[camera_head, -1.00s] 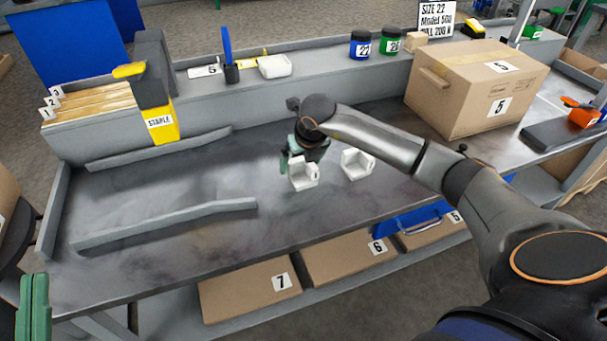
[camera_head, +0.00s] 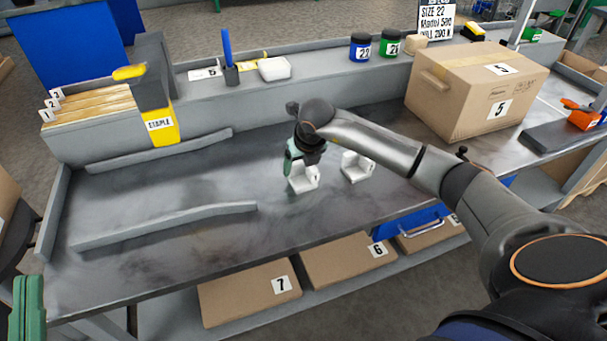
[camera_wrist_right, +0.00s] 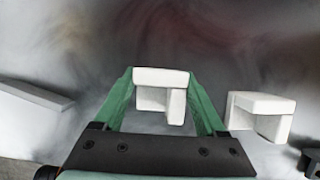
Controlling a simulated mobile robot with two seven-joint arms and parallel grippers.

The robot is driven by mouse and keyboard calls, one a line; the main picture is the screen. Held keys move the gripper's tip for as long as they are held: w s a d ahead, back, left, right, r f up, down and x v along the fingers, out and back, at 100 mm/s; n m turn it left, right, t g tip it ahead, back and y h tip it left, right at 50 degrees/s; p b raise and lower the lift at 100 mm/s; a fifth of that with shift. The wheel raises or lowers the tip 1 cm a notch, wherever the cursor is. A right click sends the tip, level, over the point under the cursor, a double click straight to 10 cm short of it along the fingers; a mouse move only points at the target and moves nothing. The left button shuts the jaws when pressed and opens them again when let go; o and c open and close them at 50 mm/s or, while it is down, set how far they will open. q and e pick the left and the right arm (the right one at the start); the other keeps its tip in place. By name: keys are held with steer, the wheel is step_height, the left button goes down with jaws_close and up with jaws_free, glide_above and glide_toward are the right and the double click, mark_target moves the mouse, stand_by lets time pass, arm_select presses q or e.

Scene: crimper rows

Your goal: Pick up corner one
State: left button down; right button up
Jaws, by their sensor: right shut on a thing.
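Two white corner pieces are at the middle of the grey workbench (camera_head: 150,265). My right gripper (camera_head: 297,160) is at the left corner piece (camera_head: 303,180), which also shows between the green fingers of my right gripper (camera_wrist_right: 164,98) in the right wrist view (camera_wrist_right: 161,78). The fingers are shut on it, and it is on or very close to the bench top. The other corner piece (camera_head: 356,167) stands just to the right, apart from the gripper, and shows at the right in the wrist view (camera_wrist_right: 258,113). My left gripper (camera_head: 28,308) shows only as a green part at the lower left edge.
Two grey rails, a front one (camera_head: 165,225) and a back one (camera_head: 160,152), lie on the left of the bench. A large cardboard box (camera_head: 475,90) is at the right. The bench front centre is clear.

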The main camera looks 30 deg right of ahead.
mark_target(300, 176)
steer(key=shift+c, duration=0.4)
steer(key=shift+r, duration=0.1)
